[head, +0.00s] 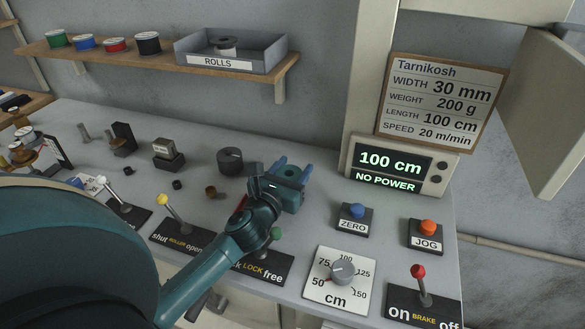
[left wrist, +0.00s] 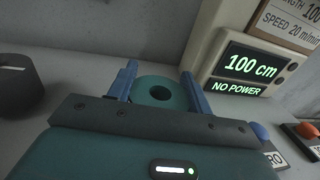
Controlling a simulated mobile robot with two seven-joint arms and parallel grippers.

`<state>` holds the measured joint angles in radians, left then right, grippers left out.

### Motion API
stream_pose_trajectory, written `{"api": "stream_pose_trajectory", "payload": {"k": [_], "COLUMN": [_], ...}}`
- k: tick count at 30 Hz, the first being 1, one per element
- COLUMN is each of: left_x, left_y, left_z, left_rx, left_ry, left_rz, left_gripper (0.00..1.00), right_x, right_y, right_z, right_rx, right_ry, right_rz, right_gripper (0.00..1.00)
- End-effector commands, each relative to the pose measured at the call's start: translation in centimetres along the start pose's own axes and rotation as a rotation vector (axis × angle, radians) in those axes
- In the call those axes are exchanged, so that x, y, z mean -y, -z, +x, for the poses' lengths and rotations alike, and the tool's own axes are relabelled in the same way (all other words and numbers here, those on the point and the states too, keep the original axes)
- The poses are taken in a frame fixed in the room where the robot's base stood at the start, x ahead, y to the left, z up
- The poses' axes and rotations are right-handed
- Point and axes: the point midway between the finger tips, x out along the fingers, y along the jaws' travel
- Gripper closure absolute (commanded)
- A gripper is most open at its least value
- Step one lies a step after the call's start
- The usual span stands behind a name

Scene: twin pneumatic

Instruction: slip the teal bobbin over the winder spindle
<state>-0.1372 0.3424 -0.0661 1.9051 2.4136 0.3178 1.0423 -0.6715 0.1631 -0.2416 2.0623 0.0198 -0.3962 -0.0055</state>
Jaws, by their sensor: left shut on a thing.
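The teal bobbin (head: 291,179) is held between the two blue fingers of my left gripper (head: 291,168). It is a short ring with its hole facing up. In the left wrist view the bobbin (left wrist: 146,86) sits between the blue fingertips (left wrist: 160,80), with its dark hole showing. The gripper is shut on it, over the table in front of the grey display box. I cannot make out the winder spindle for certain; my arm and gripper hide part of the table. My right gripper is not in view.
A dark round cylinder (head: 230,160) stands left of the gripper. The display box (head: 439,169) reads 100 cm, NO POWER. A ZERO button (head: 356,211), JOG button (head: 428,228), cm dial (head: 343,271) and red-tipped brake lever (head: 420,283) are at the right. A shelf (head: 185,62) hangs behind.

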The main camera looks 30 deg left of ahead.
Motion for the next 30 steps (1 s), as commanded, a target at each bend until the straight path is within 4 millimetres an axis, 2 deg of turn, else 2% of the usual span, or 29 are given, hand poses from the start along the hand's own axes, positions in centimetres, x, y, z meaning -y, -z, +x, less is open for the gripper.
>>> {"api": "stream_pose_trajectory", "payload": {"k": [15,16,25,30], "left_x": [0.0,0.0,0.0,0.0], "left_y": [1.4,1.4,1.3,1.3], "left_z": [0.0,0.0,0.0,0.0], "left_rx": [-0.001,0.0,0.0,0.0], "left_ry": [-0.001,-0.001,0.0,0.0], "left_rz": [0.0,0.001,0.001,0.001], "left_gripper": [0.72,0.49,0.25,0.25], "right_x": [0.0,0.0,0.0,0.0], "right_y": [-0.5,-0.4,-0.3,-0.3], "right_z": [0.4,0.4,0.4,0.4], "right_rx": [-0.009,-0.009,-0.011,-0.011], "right_ry": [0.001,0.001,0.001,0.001], "right_rz": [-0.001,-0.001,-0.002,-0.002], "right_gripper": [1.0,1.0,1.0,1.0]}}
